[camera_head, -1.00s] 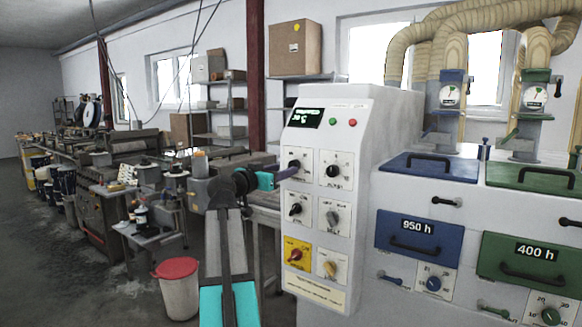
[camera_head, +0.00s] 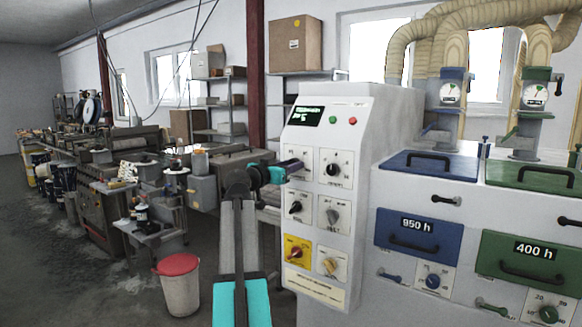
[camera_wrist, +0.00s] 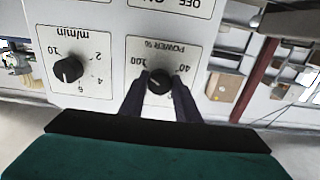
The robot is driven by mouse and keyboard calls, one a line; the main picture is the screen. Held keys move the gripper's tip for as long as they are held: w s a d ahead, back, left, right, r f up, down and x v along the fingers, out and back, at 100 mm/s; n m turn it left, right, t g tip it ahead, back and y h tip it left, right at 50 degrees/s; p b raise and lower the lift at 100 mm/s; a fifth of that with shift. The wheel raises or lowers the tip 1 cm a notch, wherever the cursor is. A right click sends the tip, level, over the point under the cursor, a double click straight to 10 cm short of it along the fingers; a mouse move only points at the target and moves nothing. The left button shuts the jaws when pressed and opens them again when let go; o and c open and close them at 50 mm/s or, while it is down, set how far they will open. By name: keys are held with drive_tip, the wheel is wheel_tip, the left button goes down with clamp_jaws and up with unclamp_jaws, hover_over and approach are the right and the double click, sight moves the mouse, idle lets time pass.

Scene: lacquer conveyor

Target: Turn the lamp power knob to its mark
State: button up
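The lamp power knob (camera_wrist: 160,82) is a round black knob on a white plate marked "POWER %", upside down in the wrist view. My gripper (camera_wrist: 160,78) has one dark finger on each side of it, with no clear gap between fingertips and knob. In the head view my gripper (camera_head: 301,166) reaches the upper left knob plate of the white control panel (camera_head: 365,130) from the left and hides most of that knob. The target mark cannot be made out.
An "m/min" knob (camera_wrist: 68,69) sits beside the power knob. More knobs, including a red one on a yellow plate (camera_head: 297,252), are below it. A dark display (camera_head: 306,116) is above. A bin with a red lid (camera_head: 178,265) stands on the floor at left.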

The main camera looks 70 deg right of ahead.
drive_tip(key=shift+c, duration=1.1)
drive_tip(key=shift+n, duration=0.6)
drive_tip(key=shift+r+n+p, duration=0.1)
drive_tip(key=shift+n+p, duration=8.65)
drive_tip(key=shift+n, duration=6.65)
drive_tip(key=shift+s, duration=0.1)
